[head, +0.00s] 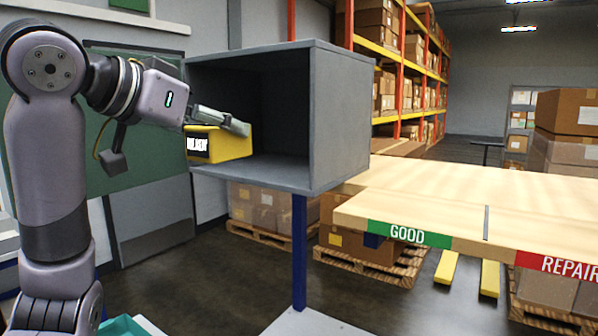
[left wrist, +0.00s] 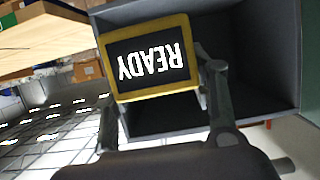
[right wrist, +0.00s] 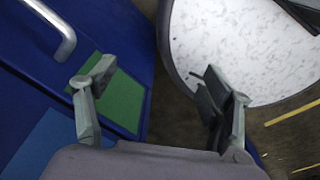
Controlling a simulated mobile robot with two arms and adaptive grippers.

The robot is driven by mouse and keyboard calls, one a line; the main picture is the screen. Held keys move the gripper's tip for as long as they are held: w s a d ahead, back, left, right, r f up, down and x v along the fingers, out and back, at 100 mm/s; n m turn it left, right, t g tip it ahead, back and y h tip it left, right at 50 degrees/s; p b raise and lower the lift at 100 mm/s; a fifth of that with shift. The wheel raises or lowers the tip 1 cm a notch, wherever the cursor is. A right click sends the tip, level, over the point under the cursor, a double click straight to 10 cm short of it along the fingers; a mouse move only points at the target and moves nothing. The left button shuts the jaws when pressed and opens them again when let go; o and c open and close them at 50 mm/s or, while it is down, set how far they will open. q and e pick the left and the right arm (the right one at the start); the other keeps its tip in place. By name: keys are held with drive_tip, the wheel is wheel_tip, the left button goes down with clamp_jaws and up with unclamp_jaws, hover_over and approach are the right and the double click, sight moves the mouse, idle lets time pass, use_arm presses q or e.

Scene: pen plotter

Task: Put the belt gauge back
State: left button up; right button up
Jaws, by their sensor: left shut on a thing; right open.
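The belt gauge (head: 226,146) is a yellow box with a dark display and white letters. My left gripper (head: 222,122) is shut on it at the open mouth of a grey box-shaped cabinet (head: 340,120). In the left wrist view the gauge (left wrist: 185,22) sits between the fingers (left wrist: 160,90), its display reading READY upside down. The cabinet (left wrist: 283,50) opens behind it there, its inside dark and with no other object visible. Whether the gauge touches the cabinet floor is not clear. My right gripper (right wrist: 158,80) is open and empty, and shows only in its own wrist view.
The cabinet stands on a blue post (head: 299,250). To its right is a wooden table (head: 470,195) with a green GOOD strip (head: 405,233) and a red REPAIR strip (head: 565,265). Below the right gripper are a blue surface with a green patch (right wrist: 120,95) and a speckled white round top (right wrist: 240,45).

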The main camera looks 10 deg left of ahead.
use_arm(q)
drive_tip(key=shift+s+r, duration=0.15)
drive_tip(key=shift+r, duration=0.3)
drive_tip(key=shift+w+d+r+p, duration=0.15)
drive_tip(key=shift+w+r+p, duration=0.05)
drive_tip(key=shift+w+p, duration=0.15)
drive_tip(key=r+p+x, duration=0.1)
drive_tip(key=p+x, duration=0.2)
drive_tip(key=x, duration=0.3)
drive_tip(key=r+p+x, duration=0.1)
drive_tip(key=p+x, duration=0.2)
drive_tip(key=x, duration=0.3)
drive_tip(key=w+r+p+x, duration=0.1)
drive_tip(key=p+x, duration=0.2)
drive_tip(key=x, duration=0.3)
drive_tip(key=shift+w+d+r+p, duration=0.25)
drive_tip(key=shift+d+r+p, duration=0.1)
drive_tip(key=shift+d, duration=0.1)
drive_tip(key=shift+s+a+f+p, duration=0.15)
drive_tip(key=shift+f+p, duration=0.2)
drive_tip(key=shift+f, duration=0.5)
wheel_tip(320, 180, down, 2)
drive_tip(key=shift+f+p, duration=0.2)
drive_tip(key=shift+p, duration=0.85)
drive_tip(key=shift+w+f, duration=0.2)
drive_tip(key=shift+w, duration=0.05)
drive_tip(key=shift+f, duration=0.15)
